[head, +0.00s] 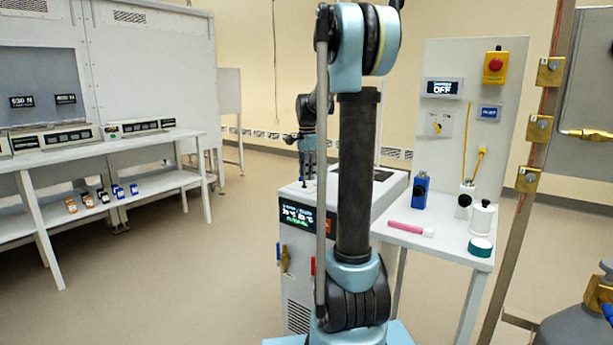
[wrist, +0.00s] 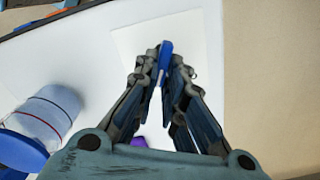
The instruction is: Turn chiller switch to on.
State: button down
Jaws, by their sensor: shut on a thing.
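In the wrist view my gripper (wrist: 165,75) is shut on a small upright blue piece (wrist: 166,49), which shows between the fingertips against a white surface. I cannot tell whether this piece is the chiller switch. In the head view a white cabinet (head: 297,262) with a lit display (head: 298,217) stands behind my arm, which hides part of it. A brass handle (head: 285,259) is on its front. My fingertips are hard to make out in the head view.
A red button on a yellow box (head: 495,66) is on the panel. A blue-capped container (wrist: 45,118) is left of my gripper. Open floor lies left.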

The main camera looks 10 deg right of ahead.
jog(key=shift+m, duration=0.4)
jog(key=c, duration=1.7)
grip_release()
notch_tip(320, 180, up, 12)
jog(key=shift+f, duration=0.1)
